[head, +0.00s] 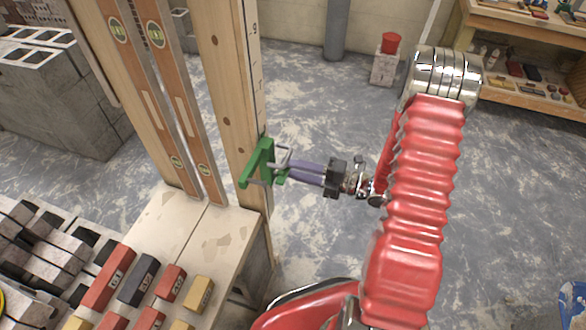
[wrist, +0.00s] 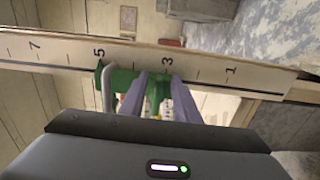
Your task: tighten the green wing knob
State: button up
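A green clamp (head: 258,165) with grey metal parts sits on the edge of the upright wooden board, low down near the bench. In the wrist view its green body (wrist: 118,78) lies across the board near the printed 5 and 3. The green wing knob (wrist: 158,92) shows between the two purple fingers of my gripper (wrist: 158,78). The fingers lie along both sides of it with no clear gap visible. In the head view my gripper (head: 288,172) reaches the clamp from the right, and the knob is mostly hidden by the fingers and clamp.
The upright board (head: 228,80) carries a printed scale. Two long wooden spirit levels (head: 178,90) stand left of it. The bench (head: 215,235) holds several coloured blocks (head: 138,280). Grey concrete blocks (head: 60,90) stand at the left. The floor right of the board is mostly clear.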

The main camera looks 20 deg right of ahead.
jog(key=shift+d, duration=0.1)
jog(key=v, duration=1.3)
jog(key=shift+s+d, duration=0.2)
jog(key=shift+d, duration=0.05)
dwell(0.4)
